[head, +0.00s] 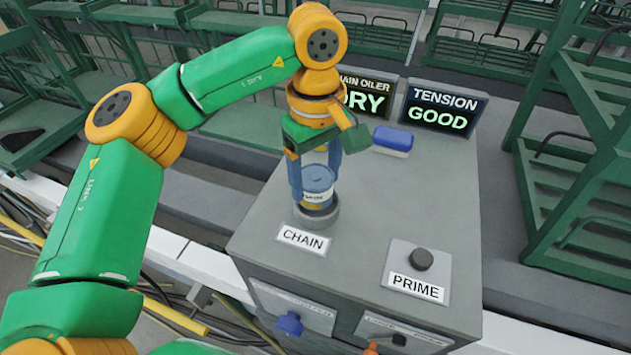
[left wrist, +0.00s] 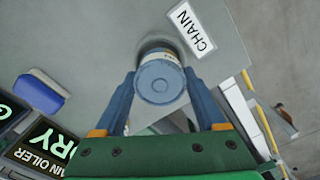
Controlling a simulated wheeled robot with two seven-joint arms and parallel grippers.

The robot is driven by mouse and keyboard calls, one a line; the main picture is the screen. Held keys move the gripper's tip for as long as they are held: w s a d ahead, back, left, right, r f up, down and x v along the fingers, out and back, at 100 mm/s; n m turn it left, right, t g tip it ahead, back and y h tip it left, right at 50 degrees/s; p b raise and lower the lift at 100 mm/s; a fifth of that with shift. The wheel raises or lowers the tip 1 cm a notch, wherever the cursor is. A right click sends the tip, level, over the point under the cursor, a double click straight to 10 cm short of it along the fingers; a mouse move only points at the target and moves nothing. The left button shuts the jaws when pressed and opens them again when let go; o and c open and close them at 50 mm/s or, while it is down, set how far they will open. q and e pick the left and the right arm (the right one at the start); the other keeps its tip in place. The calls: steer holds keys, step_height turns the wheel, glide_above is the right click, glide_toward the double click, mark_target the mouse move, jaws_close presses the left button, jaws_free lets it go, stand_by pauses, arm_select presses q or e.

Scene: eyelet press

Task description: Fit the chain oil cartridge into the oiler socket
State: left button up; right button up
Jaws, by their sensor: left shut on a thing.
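The chain oil cartridge (head: 317,179), with a blue cap and a pale label band, stands upright over the grey ring of the oiler socket (head: 317,216), behind the CHAIN plate. Its lower end meets or enters the ring; I cannot tell how deep it sits. My left gripper (head: 316,184) points down and is shut on the cartridge, one blue finger on each side. In the left wrist view, the cartridge's round blue cap (left wrist: 160,82) shows between the fingers and hides most of the socket. My right gripper is not in view.
The grey cabinet top carries a PRIME button (head: 420,260) at front right and a blue block (head: 393,141) near the back. Two displays stand behind: the oiler one (head: 362,98) reads DRY, partly hidden, and the tension one (head: 443,107) reads GOOD. Green racks surround the cabinet.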

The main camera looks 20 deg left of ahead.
mark_target(317, 176)
arm_select(q)
steer(key=shift+d+f, duration=0.2)
steer(key=shift+f, duration=0.95)
steer(key=shift+a+f, duration=0.1)
steer(key=shift+s+f, duration=0.1)
steer(key=shift+f, duration=0.05)
steer(key=o, duration=1.4)
steer(key=shift+o, duration=0.2)
steer(key=shift+r, duration=0.45)
step_height(317, 176, up, 5)
steer(key=shift+r, duration=0.2)
step_height(317, 176, up, 6)
steer(key=shift+r+p, duration=0.15)
steer(key=shift+p, duration=0.95)
